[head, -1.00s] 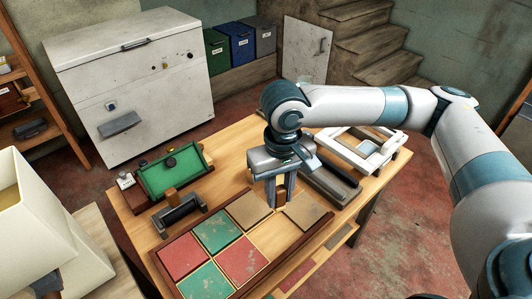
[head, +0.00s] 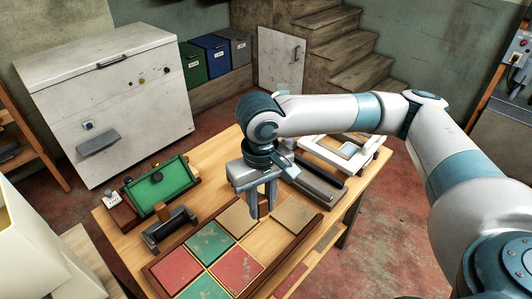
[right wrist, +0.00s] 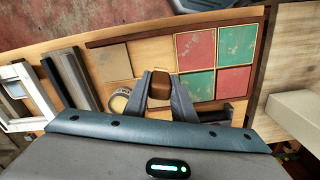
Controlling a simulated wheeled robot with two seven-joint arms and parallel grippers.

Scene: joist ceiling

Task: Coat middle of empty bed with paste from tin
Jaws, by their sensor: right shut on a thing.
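My right gripper (head: 263,203) is shut on a brown wooden handle, which shows between the fingers in the right wrist view (right wrist: 160,84). The handle's lower end is hidden. The gripper is upright over the far side of a framed tray (head: 150,272) of square tiles. A bare, light wood bed (head: 266,235) lies between a red tile (head: 237,269) and a tan tile (head: 291,213); it also shows in the right wrist view (right wrist: 150,52). A round tin (right wrist: 119,101) with pale contents stands beside the tray, close to one finger. The gripper hides it in the head view.
A green board on a wooden stand (head: 160,186) and a dark clamp-like tool (head: 169,229) stand at the table's left. A dark grey bar (head: 319,184) and a white frame (head: 345,152) lie right of the gripper. A white chest (head: 105,100) stands behind.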

